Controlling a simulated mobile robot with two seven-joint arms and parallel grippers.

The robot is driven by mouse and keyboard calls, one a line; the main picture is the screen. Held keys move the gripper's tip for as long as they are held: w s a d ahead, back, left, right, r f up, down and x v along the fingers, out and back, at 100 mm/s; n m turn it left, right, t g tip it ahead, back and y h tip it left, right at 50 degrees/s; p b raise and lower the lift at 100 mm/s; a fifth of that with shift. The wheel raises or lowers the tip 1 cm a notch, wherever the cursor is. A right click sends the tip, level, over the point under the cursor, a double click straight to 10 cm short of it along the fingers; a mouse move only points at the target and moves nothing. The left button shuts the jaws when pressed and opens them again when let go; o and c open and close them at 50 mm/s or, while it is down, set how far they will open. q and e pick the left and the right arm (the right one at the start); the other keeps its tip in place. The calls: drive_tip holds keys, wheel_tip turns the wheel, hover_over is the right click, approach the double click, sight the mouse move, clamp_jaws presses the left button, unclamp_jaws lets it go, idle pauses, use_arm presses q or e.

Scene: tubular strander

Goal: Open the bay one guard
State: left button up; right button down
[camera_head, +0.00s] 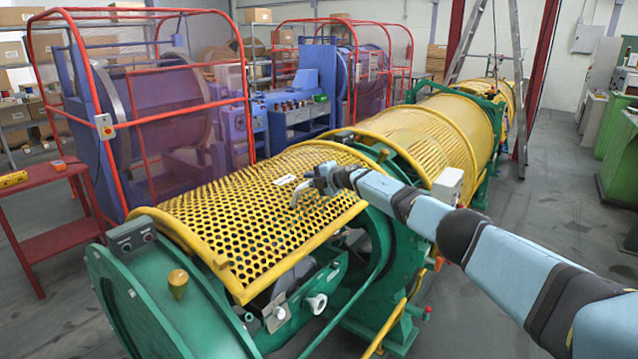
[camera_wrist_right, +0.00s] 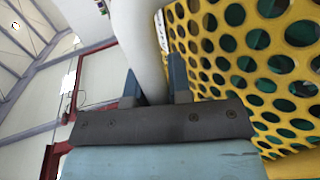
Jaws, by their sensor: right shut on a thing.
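The bay one guard (camera_head: 235,215) is a curved yellow perforated cover on the nearest end of the green machine. Its front lower edge stands clear of the green frame, and dark machine parts show in the gap beneath. A pale bar-shaped handle (camera_head: 295,194) stands out from the guard's front side. My right gripper (camera_head: 322,180) comes in from the right and is shut on this handle. In the right wrist view, the pale handle (camera_wrist_right: 144,45) runs between the two fingers (camera_wrist_right: 158,88), with the yellow mesh to the right. My left gripper is out of view.
The green end housing (camera_head: 150,300) carries a yellow knob (camera_head: 178,283) and a dark control box (camera_head: 132,238). More yellow guards (camera_head: 425,135) continue behind. A red table (camera_head: 45,205) and red-framed cage (camera_head: 165,90) stand left. Grey floor (camera_head: 545,240) is clear at right.

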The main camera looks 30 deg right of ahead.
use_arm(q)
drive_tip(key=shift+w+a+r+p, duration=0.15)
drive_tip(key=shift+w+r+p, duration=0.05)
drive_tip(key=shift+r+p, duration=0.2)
use_arm(e)
drive_tip(key=shift+w+a+g, duration=0.25)
drive_tip(key=shift+w+a, duration=0.1)
drive_tip(key=shift+w, duration=0.2)
drive_tip(key=shift+w+a+g, duration=0.25)
drive_tip(key=shift+w+a, duration=0.05)
drive_tip(key=shift+w, duration=0.2)
drive_tip(key=c, duration=1.2)
unclamp_jaws()
drive_tip(key=shift+a, duration=0.1)
drive_tip(key=shift+o, duration=0.7)
drive_tip(key=shift+w, duration=0.15)
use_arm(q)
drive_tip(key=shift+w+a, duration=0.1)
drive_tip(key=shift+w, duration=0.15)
use_arm(e)
drive_tip(key=shift+w, duration=0.1)
